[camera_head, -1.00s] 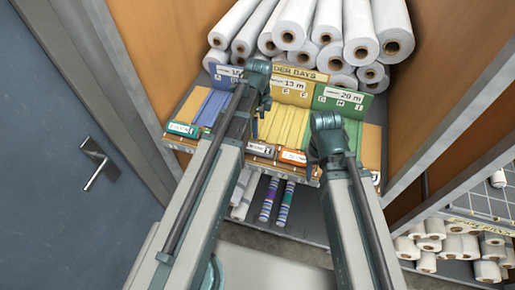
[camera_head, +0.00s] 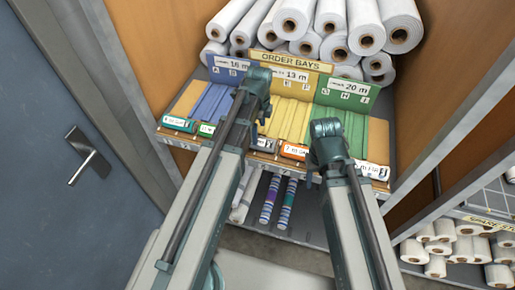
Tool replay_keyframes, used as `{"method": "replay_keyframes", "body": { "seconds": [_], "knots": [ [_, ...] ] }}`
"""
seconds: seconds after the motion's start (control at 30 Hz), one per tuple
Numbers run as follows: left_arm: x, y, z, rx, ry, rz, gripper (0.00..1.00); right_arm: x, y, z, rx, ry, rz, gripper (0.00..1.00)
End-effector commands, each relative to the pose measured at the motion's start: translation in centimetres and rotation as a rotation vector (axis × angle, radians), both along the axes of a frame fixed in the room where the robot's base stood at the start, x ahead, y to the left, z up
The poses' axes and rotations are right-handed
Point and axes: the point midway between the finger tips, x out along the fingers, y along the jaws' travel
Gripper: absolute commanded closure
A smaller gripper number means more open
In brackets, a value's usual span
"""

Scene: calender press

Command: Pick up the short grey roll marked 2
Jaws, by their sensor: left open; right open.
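My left gripper (camera_head: 262,112) is open in front of the blue and yellow bays. My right gripper (camera_head: 316,172) is open in front of the green bay's lower edge. I see nothing held in either gripper. The jaws are small and seen from behind.
The order bays rack (camera_head: 290,120) has blue, yellow and green sections and labels along its front. Two striped rolls (camera_head: 270,200) lie below it. Large white rolls (camera_head: 295,20) are stacked behind. Small white rolls (camera_head: 450,245) lie at lower right. A grey door (camera_head: 60,190) stands at left.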

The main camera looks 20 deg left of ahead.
Motion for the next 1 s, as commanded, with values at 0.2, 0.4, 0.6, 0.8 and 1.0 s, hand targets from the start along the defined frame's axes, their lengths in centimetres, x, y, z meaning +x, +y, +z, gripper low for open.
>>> {"method": "replay_keyframes", "body": {
  "seconds": [0.2, 0.4, 0.6, 0.8, 1.0],
  "knots": [
    [0.0, 0.0, -0.4, 0.000, 0.000, 0.000, 0.00, 0.0, 0.0, -0.4, 0.000, 0.000, 0.000, 0.50],
    [-0.3, 0.1, -1.7, 0.000, 0.000, 0.000, 0.00, 0.0, 0.0, -1.7, 0.000, 0.000, 0.000, 0.50],
    [-0.9, 0.3, -4.2, 0.000, 0.000, 0.000, 0.00, 0.0, 0.0, -4.2, 0.000, 0.000, -0.001, 0.50],
    [-0.8, 0.3, -5.8, 0.000, 0.000, 0.000, 0.00, 0.0, 0.0, -5.8, 0.000, 0.000, -0.002, 0.50],
    [-0.8, 0.3, -5.6, 0.000, 0.000, 0.000, 0.00, 0.0, 0.0, -5.6, 0.000, 0.000, -0.002, 0.50]
  ]
}}
